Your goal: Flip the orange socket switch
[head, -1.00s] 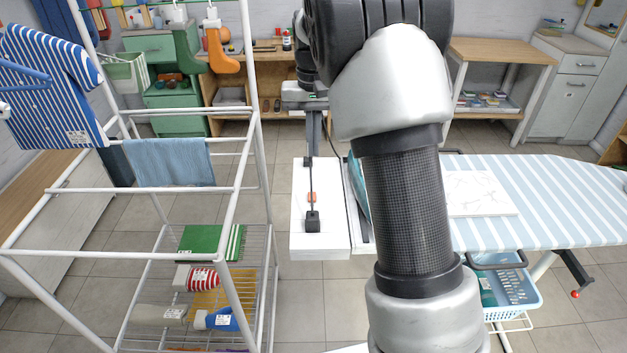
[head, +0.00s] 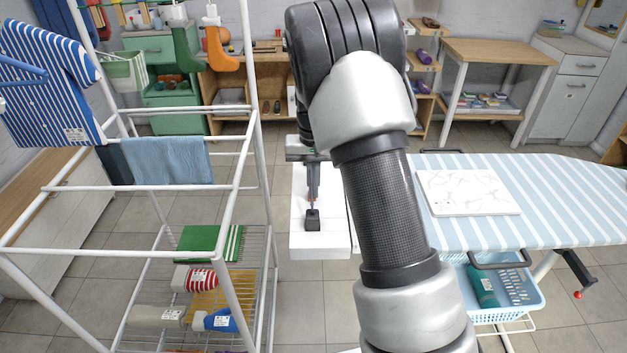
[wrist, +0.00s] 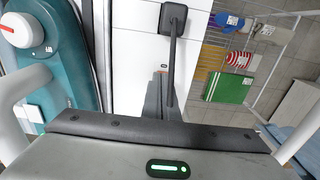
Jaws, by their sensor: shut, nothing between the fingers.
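The orange socket switch sits on a black cord on the white board (head: 300,245). My gripper (head: 312,192) is shut and empty, pointing down right over the switch, and hides nearly all of it. In the wrist view the shut fingertips (wrist: 158,85) are beside the black cord (wrist: 172,60), and a small reddish bit shows at their tips. I cannot tell whether they touch the switch. The black plug block (head: 313,222) lies on the board in front of the gripper, and it also shows at the top of the wrist view (wrist: 173,18).
A teal iron (wrist: 50,50) stands close beside the board in the wrist view. The striped ironing board (head: 540,195) extends right. A white drying rack (head: 245,150) with clothes stands left. Bare floor (head: 310,300) lies in front of the board.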

